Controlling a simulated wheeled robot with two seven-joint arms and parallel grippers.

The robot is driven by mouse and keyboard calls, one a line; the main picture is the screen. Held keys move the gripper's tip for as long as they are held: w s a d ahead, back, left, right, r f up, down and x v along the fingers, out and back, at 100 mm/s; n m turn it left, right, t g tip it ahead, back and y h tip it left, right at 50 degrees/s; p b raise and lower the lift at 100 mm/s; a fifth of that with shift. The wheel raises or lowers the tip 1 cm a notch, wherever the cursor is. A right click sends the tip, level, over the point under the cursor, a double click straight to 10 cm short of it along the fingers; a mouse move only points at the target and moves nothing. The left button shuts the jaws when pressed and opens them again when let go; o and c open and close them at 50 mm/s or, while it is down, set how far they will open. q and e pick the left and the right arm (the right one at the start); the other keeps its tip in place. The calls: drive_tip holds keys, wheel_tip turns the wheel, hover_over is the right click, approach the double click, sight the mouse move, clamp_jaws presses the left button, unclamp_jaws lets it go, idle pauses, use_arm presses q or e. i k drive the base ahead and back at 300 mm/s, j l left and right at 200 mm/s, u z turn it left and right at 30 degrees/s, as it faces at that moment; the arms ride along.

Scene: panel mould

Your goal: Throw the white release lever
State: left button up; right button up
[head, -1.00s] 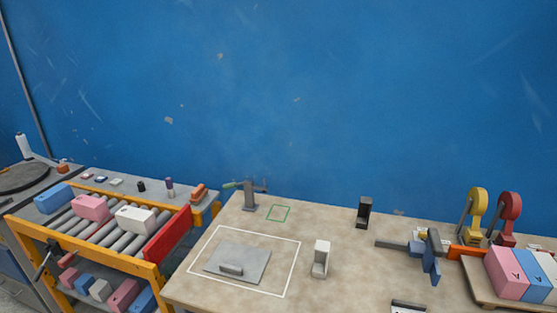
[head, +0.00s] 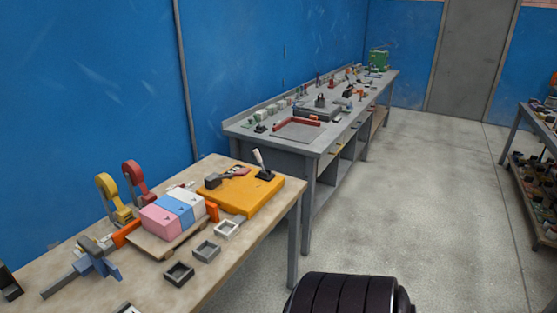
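A white lever (head: 259,160) stands up from a small black base (head: 264,175) in the head view. It is on the back right part of an orange-yellow panel (head: 235,199), near the right end of the table, and leans slightly to the left. A dark clamp-like piece (head: 222,179) lies on the same panel, to the left of the lever. Neither of my grippers is in view. A dark ribbed rounded part at the bottom edge appears to be mine.
Pink, blue and white blocks (head: 158,223) sit on a board left of the panel. Small square frames (head: 179,274) lie in front. Yellow (head: 112,197) and red (head: 137,183) tape dispensers stand behind. A grey workbench (head: 299,131) stands further back. Open floor (head: 430,220) lies to the right.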

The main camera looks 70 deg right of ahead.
sight(259, 159)
drive_tip(key=z, duration=2.1)
drive_tip(key=i+l+z, duration=0.1)
drive_tip(key=i+l, duration=0.15)
drive_tip(key=i+l+z, duration=0.15)
drive_tip(key=i, duration=0.3)
